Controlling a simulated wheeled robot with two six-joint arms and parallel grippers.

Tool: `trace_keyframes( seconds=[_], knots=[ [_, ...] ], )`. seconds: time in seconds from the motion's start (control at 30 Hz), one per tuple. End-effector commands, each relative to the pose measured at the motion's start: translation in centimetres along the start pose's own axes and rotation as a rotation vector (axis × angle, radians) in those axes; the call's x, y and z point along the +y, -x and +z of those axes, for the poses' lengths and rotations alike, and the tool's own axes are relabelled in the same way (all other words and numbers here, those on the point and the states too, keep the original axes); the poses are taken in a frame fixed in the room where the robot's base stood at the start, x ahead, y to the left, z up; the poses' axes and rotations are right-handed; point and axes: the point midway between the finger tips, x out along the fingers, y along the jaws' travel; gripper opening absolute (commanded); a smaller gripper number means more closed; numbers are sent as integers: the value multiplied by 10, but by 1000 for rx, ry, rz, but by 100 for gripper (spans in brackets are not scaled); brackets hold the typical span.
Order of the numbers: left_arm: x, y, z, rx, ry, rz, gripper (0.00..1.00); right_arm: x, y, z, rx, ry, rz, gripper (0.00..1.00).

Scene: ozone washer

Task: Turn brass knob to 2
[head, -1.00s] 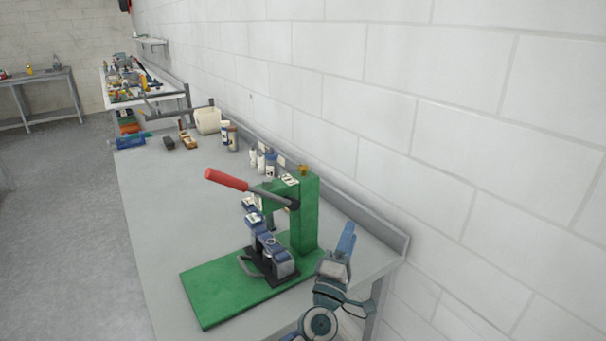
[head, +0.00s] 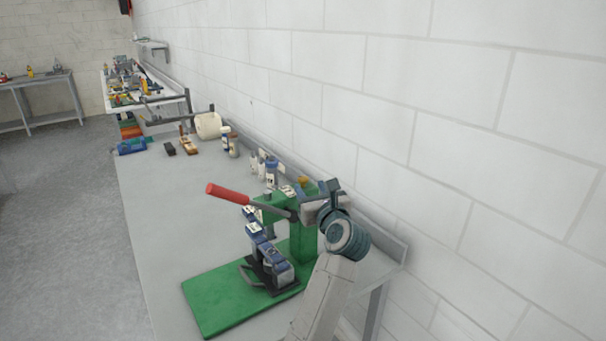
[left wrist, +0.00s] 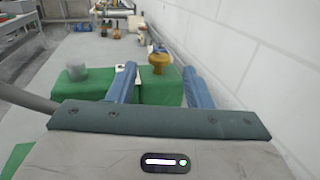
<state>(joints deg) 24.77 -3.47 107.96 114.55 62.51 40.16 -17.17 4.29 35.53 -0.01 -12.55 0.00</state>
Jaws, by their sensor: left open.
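The brass knob (head: 303,180) stands on top of the green press (head: 301,240), which has a red-handled lever. In the left wrist view the knob (left wrist: 159,60) is rounded, with a narrower neck, on the green top. My left gripper (head: 308,187) is open at the top of the press. In the left wrist view, its two blue fingers (left wrist: 159,70) point toward the knob, one on each side, with gaps showing. I cannot tell whether the fingertips reach level with it. A white label (left wrist: 120,68) is partly hidden by the left finger. I cannot read a number.
The red lever handle (head: 228,192) sticks out to the left of the press. Small bottles (head: 271,170) stand behind it along the white wall (head: 470,150). The grey bench (head: 175,215) is clear to the left.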

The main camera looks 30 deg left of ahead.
Motion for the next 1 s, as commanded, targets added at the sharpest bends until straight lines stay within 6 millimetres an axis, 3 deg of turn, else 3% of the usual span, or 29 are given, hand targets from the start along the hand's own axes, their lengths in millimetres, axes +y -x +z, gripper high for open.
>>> trace_keyframes(
  seconds=[0.1, 0.3, 0.5, 0.77, 0.9, 1.0],
  knots=[
    [1, -24, 6, -3, -5, 3, 46, 1, 14, -1, -1, 0, 0, 36],
    [1, -54, 3, -1, -4, 2, 46, 4, 25, -2, -2, 1, 2, 36],
    [1, -65, 1, -2, -2, 1, 46, 8, 28, -2, -2, 3, 6, 36],
    [1, -66, 1, -2, -1, 1, 46, 9, 27, -2, -2, 3, 8, 36],
    [1, -66, 1, -2, -1, 1, 18, 9, 28, -2, -2, 3, 7, 36],
    [1, -66, 0, -1, -1, 1, 4, 9, 28, -2, -2, 3, 7, 36]
  ],
)
